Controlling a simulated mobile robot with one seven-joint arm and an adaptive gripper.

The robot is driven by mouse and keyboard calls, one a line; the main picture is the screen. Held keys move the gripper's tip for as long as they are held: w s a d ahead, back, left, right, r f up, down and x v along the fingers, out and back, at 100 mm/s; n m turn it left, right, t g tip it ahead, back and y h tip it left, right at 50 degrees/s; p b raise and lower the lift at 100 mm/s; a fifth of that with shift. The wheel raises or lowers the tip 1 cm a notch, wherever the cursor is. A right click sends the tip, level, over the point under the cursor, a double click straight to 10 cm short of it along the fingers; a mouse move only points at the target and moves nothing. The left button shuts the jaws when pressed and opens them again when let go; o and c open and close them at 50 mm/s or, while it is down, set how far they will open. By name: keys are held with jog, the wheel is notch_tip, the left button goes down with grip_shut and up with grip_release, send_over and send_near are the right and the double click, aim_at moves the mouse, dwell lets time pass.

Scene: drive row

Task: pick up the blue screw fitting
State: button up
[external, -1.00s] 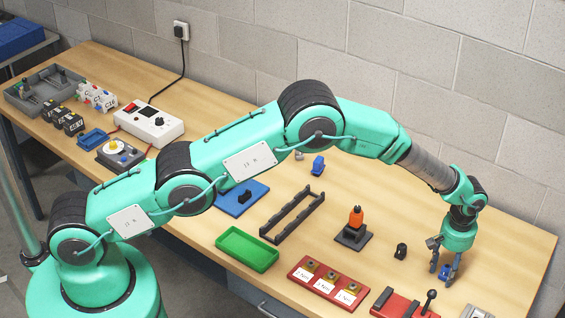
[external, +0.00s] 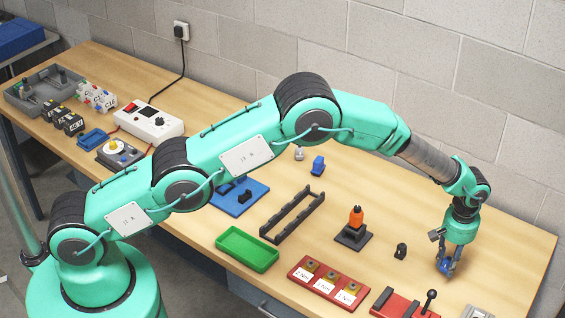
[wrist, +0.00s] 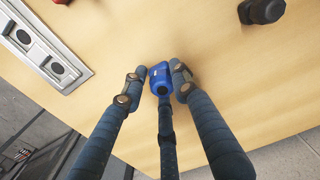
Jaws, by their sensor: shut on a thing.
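The blue screw fitting (wrist: 160,80) is a small blue piece between my fingertips in the wrist view. It also shows in the external view (external: 446,267), low between the fingers near the right end of the wooden table. My gripper (wrist: 158,86) is shut on it, with a fingertip against each side. In the external view my gripper (external: 447,268) points down at the table. I cannot tell whether the fitting touches the table top or is just clear of it.
A small black part (external: 400,251) stands left of my gripper. A red vise-like fixture with a black lever (external: 405,303) and a grey plate (external: 476,312) lie in front. An orange-tipped piece on a dark base (external: 353,232) is farther left. The table behind my gripper is clear.

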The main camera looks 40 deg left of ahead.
jog(key=shift+r, duration=3.55)
